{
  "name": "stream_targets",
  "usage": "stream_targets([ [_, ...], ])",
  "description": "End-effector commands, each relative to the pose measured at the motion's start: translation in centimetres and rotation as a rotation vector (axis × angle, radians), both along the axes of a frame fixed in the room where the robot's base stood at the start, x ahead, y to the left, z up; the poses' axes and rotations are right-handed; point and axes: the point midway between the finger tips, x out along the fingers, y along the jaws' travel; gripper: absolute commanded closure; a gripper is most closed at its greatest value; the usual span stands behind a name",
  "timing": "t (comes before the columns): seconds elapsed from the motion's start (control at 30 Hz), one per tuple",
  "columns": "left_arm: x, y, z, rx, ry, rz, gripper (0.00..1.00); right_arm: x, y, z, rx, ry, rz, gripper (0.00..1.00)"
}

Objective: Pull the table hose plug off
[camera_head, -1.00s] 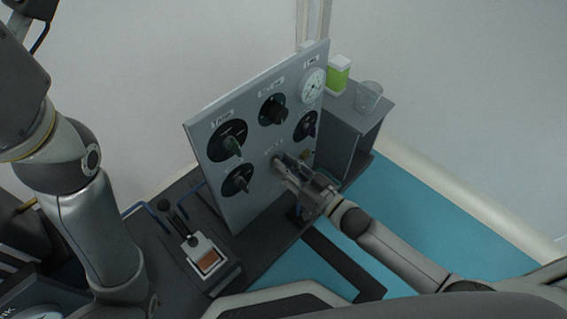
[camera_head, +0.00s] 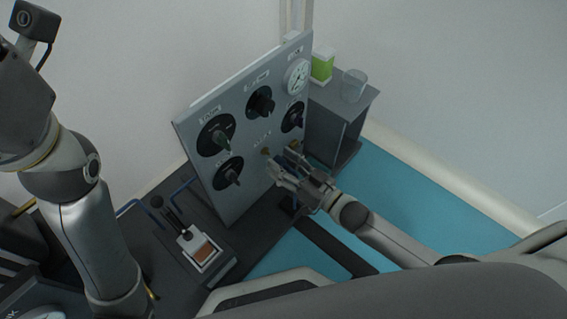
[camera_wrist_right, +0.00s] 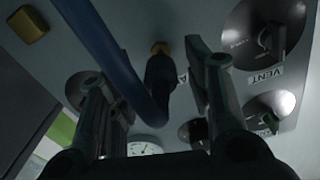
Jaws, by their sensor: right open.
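The dark hose plug (camera_wrist_right: 161,78), with its blue hose (camera_wrist_right: 108,52), shows between my right fingers in the right wrist view. Its end lines up with a brass fitting (camera_wrist_right: 160,48) on the panel; I cannot tell whether they touch.
The panel carries several black dials (camera_head: 216,135) and a white gauge (camera_head: 297,76). A grey cabinet (camera_head: 335,125) behind it holds a green-and-white box (camera_head: 322,63) and a clear cup (camera_head: 354,85). A soldering-station-like device (camera_head: 201,249) stands in front at the left.

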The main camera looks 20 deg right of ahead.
Motion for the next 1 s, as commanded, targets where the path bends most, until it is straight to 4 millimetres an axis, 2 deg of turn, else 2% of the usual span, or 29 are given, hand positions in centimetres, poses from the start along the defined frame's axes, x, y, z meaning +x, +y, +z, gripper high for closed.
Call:
stream_targets([
  [0.23, 0.0, 0.1, 0.0, -0.002, -0.001, -0.001, 1.00, -1.3, -0.9, -0.1, -0.002, 0.003, -0.001, 0.54],
  [0.7, 0.0, 0.0, 0.0, -0.001, -0.001, 0.000, 1.00, -8.7, -5.8, -0.1, 0.000, 0.004, -0.001, 0.54],
  [1.0, 0.0, 0.0, 0.0, -0.001, -0.001, 0.000, 1.00, -10.1, -6.7, 0.0, 0.000, 0.000, -0.001, 0.54],
])
